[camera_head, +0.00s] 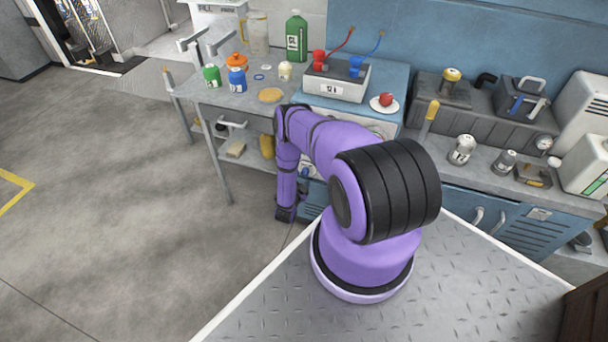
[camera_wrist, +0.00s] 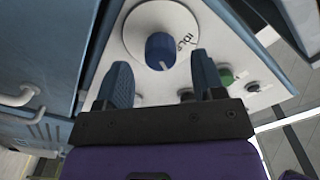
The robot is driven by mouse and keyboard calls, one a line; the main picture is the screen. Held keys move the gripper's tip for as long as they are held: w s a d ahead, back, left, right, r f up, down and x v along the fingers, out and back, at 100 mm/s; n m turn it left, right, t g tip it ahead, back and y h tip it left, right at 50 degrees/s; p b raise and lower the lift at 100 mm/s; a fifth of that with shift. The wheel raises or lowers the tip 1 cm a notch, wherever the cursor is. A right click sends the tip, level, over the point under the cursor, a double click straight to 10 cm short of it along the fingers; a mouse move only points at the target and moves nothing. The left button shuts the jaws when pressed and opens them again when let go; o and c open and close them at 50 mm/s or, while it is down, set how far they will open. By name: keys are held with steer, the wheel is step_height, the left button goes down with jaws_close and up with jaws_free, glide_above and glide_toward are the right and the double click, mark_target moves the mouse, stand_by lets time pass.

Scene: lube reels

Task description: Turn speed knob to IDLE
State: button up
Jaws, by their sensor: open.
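In the wrist view the speed knob (camera_wrist: 160,54) is a blue round knob on a white dial disc (camera_wrist: 133,33). The word IDLE is printed on the disc to the right of the knob. My gripper (camera_wrist: 161,62) is open, with one blue finger at the left and one at the right of the knob in the picture. The knob appears ahead of the gap between the fingers; I cannot tell whether they touch it.
The white panel also carries a green button (camera_wrist: 227,76) and small black controls near the right finger. Above, the blue bench holds a grey box (camera_head: 336,82) with red and blue fittings. A red ball on a white plate (camera_head: 384,106) stands beside it. Floor at left is clear.

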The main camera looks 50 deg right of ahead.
mark_target(303, 175)
steer(key=shift+x, duration=1.95)
steer(key=shift+c, duration=0.3)
steer(key=c, duration=0.9)
